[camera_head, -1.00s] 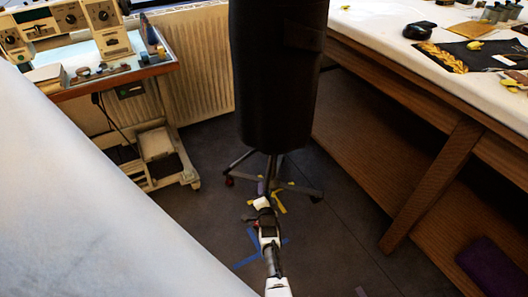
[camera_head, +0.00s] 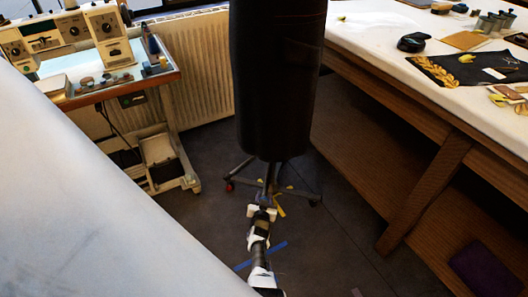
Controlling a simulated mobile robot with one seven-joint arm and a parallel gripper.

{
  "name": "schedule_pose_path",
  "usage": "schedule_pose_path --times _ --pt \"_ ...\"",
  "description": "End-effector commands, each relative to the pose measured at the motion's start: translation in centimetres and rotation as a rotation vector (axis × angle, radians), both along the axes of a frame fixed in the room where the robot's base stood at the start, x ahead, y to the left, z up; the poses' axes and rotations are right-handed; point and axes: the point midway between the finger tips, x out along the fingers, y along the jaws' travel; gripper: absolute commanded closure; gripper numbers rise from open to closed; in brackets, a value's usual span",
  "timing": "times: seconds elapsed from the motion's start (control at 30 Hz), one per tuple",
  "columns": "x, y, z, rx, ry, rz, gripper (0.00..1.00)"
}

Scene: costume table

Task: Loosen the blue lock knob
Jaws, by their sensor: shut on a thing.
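A black dress form (camera_head: 281,80) stands on a wheeled stand (camera_head: 269,175) with a thin central pole. My gripper (camera_head: 263,209) reaches up from the bottom of the picture to the lower part of this pole, under the form. It is shut on the blue lock knob there. The knob itself is hidden behind the jaws and wrist, so its turn cannot be seen. The fingers are small and dark at this distance.
A white-topped table edge (camera_head: 90,200) fills the left. A long wooden table (camera_head: 440,105) with a low shelf stands right. A sewing machine (camera_head: 80,33) rests on a cart at the back left, before a radiator (camera_head: 200,75). Blue tape (camera_head: 262,256) marks the open floor.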

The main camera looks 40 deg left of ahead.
Motion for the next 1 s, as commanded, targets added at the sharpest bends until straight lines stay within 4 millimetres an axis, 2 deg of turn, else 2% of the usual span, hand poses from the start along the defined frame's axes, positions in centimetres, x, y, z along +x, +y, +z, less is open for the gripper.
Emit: schedule_pose_path --times 0.03,1.0 --pt "0.06 0.25 0.41 -0.036 -0.025 0.000 0.85" --pt "0.31 -0.13 0.15 -0.829 -0.496 0.000 0.85"
